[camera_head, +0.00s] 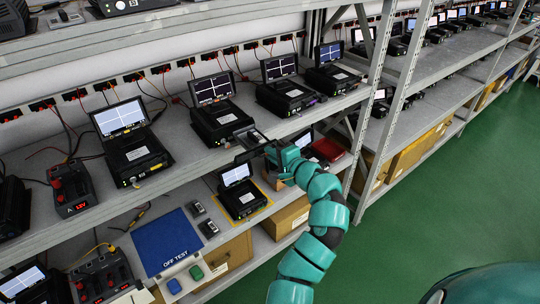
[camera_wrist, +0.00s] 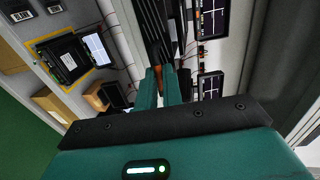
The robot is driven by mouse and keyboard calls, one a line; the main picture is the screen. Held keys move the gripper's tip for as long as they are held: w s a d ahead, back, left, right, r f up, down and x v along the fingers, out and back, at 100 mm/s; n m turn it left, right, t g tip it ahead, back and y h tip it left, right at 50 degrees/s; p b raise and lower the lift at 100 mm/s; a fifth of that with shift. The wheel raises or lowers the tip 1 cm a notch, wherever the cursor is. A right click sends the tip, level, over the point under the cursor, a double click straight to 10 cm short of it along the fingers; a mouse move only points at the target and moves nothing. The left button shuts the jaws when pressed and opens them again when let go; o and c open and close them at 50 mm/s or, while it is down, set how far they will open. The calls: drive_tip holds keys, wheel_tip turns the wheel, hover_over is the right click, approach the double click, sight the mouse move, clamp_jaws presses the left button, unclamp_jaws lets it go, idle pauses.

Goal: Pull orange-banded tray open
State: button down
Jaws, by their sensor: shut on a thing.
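My teal gripper (camera_head: 272,153) is at the front edge of the middle shelf (camera_head: 200,167), its fingers shut. In the wrist view the gripper (camera_wrist: 166,78) closes on a dark slotted tray (camera_wrist: 152,28), with a small orange patch (camera_wrist: 158,72) at the fingertips. In the head view a dark, grey-rimmed tray (camera_head: 250,138) juts out past the shelf edge beside my gripper. The gripper and arm hide its near end. The orange band is not clear in the head view, and I cannot tell how far the tray is out.
Black units with lit screens (camera_head: 222,110) line the middle shelf. Below are a unit on a yellow-edged mat (camera_head: 240,192), a blue mat (camera_head: 166,242), a red case (camera_head: 328,149) and cardboard boxes (camera_head: 286,217). A grey rack post (camera_head: 372,120) stands right of my arm. The green floor (camera_head: 430,200) is clear.

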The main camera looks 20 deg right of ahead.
drive_tip(key=c, duration=1.6)
unclamp_jaws()
drive_tip(key=shift+o, duration=0.2)
drive_tip(key=shift+s, duration=0.1)
drive_tip(key=p+v, duration=1)
drive_tip(key=v, duration=0.7)
drive_tip(key=shift+p, duration=0.35)
drive_tip(key=shift+s, duration=0.1)
